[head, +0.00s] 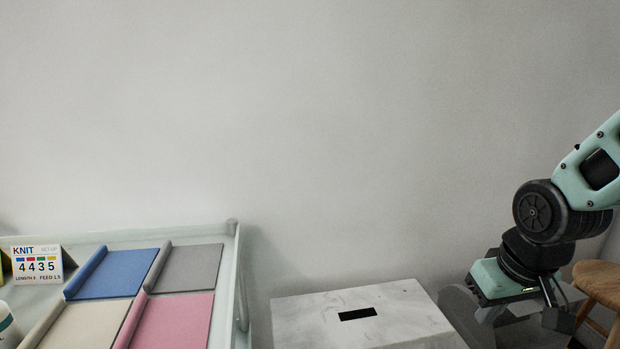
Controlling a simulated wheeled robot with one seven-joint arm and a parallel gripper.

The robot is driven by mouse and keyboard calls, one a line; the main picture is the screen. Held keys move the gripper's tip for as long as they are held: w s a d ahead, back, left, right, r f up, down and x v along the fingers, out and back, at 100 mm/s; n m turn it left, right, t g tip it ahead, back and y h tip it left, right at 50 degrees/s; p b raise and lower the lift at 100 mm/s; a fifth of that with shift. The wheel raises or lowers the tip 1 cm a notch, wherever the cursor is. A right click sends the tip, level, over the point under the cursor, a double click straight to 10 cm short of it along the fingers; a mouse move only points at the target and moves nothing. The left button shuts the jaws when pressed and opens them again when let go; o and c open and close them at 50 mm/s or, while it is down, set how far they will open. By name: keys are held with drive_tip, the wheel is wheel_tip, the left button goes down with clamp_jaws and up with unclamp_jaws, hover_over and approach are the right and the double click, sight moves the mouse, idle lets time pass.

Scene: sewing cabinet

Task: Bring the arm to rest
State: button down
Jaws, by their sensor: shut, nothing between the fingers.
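My arm comes in from the right edge, with pale teal links and a thick black round joint. Its end, my gripper (530,290), hangs low at the right, beside the grey-white box and in front of the wooden stool. My gripper is shut and holds nothing that I can see. The fingertips are hard to make out among the dark parts.
A pale table (232,262) at the left bears blue (110,275), grey (192,268), pink (178,322) and cream (85,325) pieces and a KNIT card (38,264). A box (300,310) with a dark slot (357,314) stands mid-floor. A wooden stool (600,280) is at right.

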drive_tip(key=s+a+r+n+g, duration=0.1)
drive_tip(key=s+a+n, duration=0.4)
drive_tip(key=a, duration=0.4)
drive_tip(key=s+a+r+n+g, duration=0.1)
drive_tip(key=s+a+n+g, duration=0.1)
drive_tip(key=s+a, duration=0.6)
wheel_tip(320, 180, up, 31)
drive_tip(key=p, duration=3.1)
drive_tip(key=shift+a+y, duration=0.2)
drive_tip(key=shift+y, duration=0.1)
